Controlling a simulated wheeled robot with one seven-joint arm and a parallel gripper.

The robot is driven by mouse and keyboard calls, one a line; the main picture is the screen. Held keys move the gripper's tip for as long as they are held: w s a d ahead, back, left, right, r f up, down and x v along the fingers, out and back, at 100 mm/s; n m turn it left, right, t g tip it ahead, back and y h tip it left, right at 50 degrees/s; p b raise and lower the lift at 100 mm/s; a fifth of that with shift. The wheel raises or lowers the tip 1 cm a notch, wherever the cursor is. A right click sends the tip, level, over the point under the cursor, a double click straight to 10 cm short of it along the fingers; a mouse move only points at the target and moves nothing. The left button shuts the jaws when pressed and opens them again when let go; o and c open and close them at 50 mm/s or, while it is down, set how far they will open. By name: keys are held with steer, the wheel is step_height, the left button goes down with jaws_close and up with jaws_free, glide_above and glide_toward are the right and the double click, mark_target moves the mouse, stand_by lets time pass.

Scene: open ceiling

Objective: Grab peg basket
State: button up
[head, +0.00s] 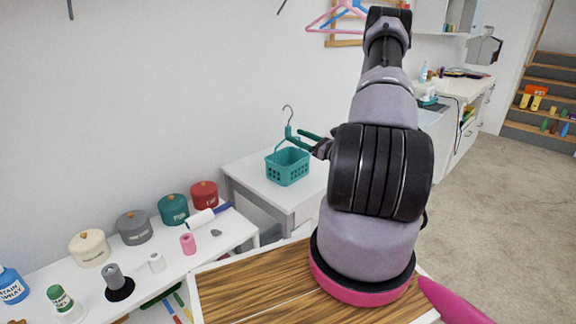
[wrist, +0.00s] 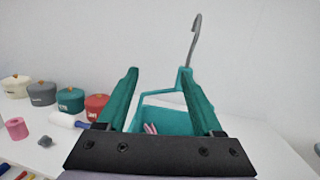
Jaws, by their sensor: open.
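The peg basket (head: 288,168) is teal with holes in its wall and a tall handle ending in a grey hook. It stands on a white table. It also shows in the wrist view (wrist: 150,102), with something pink and white inside it. My gripper (wrist: 166,85) has teal fingers and is open. In the wrist view one finger is left of the basket's handle and the other is at its right, overlapping the handle's right side. In the head view my gripper (head: 304,138) is at the height of the handle, above the basket. I cannot tell whether a finger touches it.
The white table (head: 246,171) has bare room around the basket. A lower white shelf at the left holds several lidded pots (head: 134,228), a paint roller (head: 205,216), a pink roll (head: 188,244) and bottles. A wall rises behind.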

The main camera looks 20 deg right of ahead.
steer(key=d+f+m+t+h, duration=0.1)
steer(key=d+f+m+h, duration=0.2)
steer(key=f, duration=0.1)
steer(key=x, duration=1)
steer(key=shift+w+d, duration=0.15)
steer(key=shift+d, duration=0.1)
jaws_close()
steer(key=shift+f, duration=0.1)
steer(key=shift+s+a+f, duration=0.1)
steer(key=shift+s+f, duration=0.05)
steer(key=shift+s, duration=0.05)
stand_by(0.7)
